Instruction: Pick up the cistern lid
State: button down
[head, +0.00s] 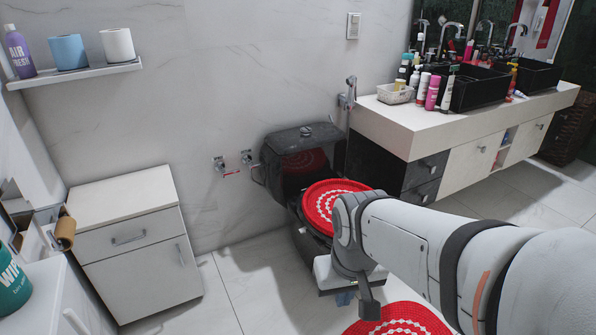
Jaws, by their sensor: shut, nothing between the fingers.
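The black cistern lid (290,139) lies on top of the glossy black cistern (298,168) against the back wall, with a small round button on it. The lid looks flat and seated. My gripper (369,308) is in front of the toilet, lower right of the lid and well apart from it. Its dark end points down. It is shut and holds nothing. My wrist hides part of the toilet's right side.
A round red cover (325,203) lies on the toilet seat, and a red rug (400,322) on the floor. A white cabinet (128,210) stands left, a shelf (75,75) above it. The sink counter (425,122) is right, with a hand sprayer (350,92) beside it.

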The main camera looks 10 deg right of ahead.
aim_at(288, 142)
jog(key=u, duration=0.05)
jog(key=i, duration=0.7)
jog(key=z, duration=0.9)
jog(key=i, duration=1.05)
jog(key=u, duration=0.3)
